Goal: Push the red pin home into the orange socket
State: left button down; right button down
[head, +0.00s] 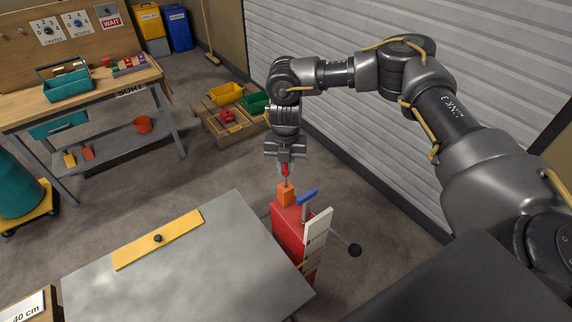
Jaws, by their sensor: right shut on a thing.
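The red pin (285,170) hangs upright under my right gripper (285,161), which points straight down and is shut on the pin's top. A thin grey shaft runs down from the red part to the orange socket (286,195). The shaft's lower end is at the socket's top; I cannot tell how deep it sits. The orange socket stands on top of a red box-like stand (289,225). My left gripper is not in view.
A blue bar (307,195) and a white panel (317,232) stand beside the socket. A black ball knob (354,250) sticks out to the right. A grey table (185,270) with a yellow plate (158,240) lies at front left. A wooden pallet with bins (213,121) stands behind.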

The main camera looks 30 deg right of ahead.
jog(key=shift+f, duration=0.35)
dwell(0.3)
jog(key=shift+f+b, duration=0.75)
jog(key=shift+f, duration=0.25)
jog(key=shift+f, duration=0.15)
jog(key=shift+f+b, duration=0.85)
jog(key=shift+f, duration=0.4)
jog(key=c, duration=0.6)
grip_release()
jog(key=shift+r, duration=0.2)
